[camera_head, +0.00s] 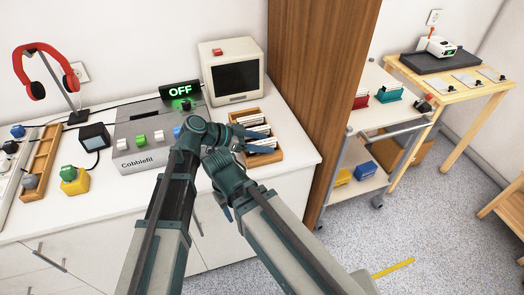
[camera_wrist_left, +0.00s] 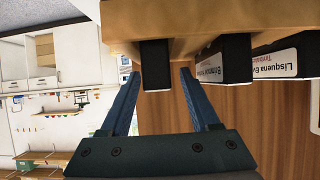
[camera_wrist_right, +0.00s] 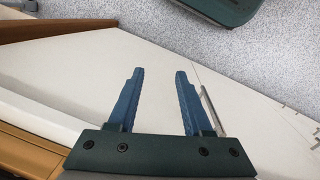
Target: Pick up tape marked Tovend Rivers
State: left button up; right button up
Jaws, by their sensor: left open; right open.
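No label reading Tovend Rivers can be read in these views. Several black tapes with white labels (camera_head: 262,131) stand in a wooden tray (camera_head: 278,154) on the white counter. In the left wrist view, the tray (camera_wrist_left: 200,18) appears upside down. One tape there (camera_wrist_left: 274,65) is labelled "Lisquena Ev…"; the label beside it is partly hidden. My left gripper (camera_head: 254,141) is open at the tray; a black tape end (camera_wrist_left: 155,65) shows between its fingers, not visibly clamped. My right gripper (camera_wrist_right: 155,80) is open and empty, pointing down by the counter front.
A Cobblefit console (camera_head: 140,152) with coloured buttons, an "OFF" sign (camera_head: 180,89) and a monitor (camera_head: 233,75) stand near the tray. A wooden panel (camera_head: 312,80) rises right of the counter. A trolley (camera_head: 375,112) stands beyond it. Floor at right is mostly clear.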

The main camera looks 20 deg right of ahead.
aim_at(262, 142)
pick_arm(q)
grip_shut()
jog(key=shift+r, duration=0.1)
dwell(0.3)
notch_tip(262, 142, up, 10)
jog(key=p, duration=1)
